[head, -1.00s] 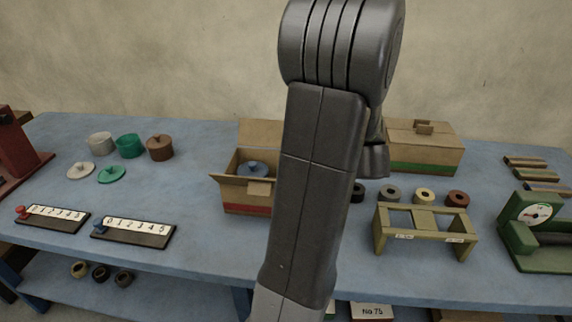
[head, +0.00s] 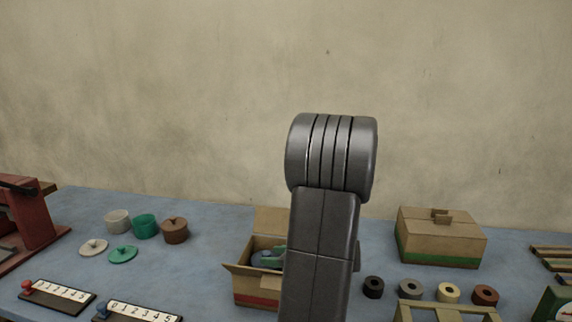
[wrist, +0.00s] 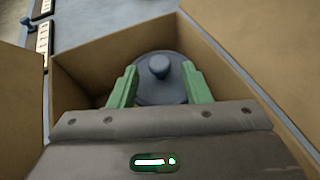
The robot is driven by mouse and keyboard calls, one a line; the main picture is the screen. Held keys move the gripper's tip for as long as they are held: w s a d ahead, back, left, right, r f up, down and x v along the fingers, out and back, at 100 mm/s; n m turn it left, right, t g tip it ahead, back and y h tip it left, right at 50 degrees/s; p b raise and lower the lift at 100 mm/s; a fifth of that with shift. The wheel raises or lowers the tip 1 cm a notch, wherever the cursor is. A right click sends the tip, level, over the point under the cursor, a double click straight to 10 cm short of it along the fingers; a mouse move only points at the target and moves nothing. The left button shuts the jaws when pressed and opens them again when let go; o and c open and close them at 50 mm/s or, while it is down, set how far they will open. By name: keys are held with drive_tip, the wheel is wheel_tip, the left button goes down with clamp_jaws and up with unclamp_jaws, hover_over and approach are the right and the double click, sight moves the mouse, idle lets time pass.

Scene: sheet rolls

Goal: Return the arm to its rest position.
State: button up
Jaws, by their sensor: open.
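My gripper (wrist: 159,70) is open, its two green fingers on either side of the knob of a blue-grey round lid (wrist: 172,95) in the wrist view. The lid lies inside an open cardboard box (wrist: 85,75). I cannot tell how far the fingertips are above the lid. In the head view the box (head: 257,291) stands mid-table, partly hidden behind my raised dark arm. A bit of green finger shows over it.
A closed carton (head: 440,250) stands to the right, with several small rolls (head: 447,292) before it. Pots (head: 145,226) and loose lids (head: 123,255) lie left, with two numbered slide boards (head: 58,297) in front. A red machine (head: 30,225) stands far left.

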drive_tip(key=shift+w+a+f, duration=0.3)
drive_tip(key=shift+a+f, duration=0.25)
drive_tip(key=shift+f, duration=0.05)
drive_tip(key=shift+d+r, duration=0.15)
drive_tip(key=shift+r, duration=1.2)
drive_tip(key=shift+f, duration=0.1)
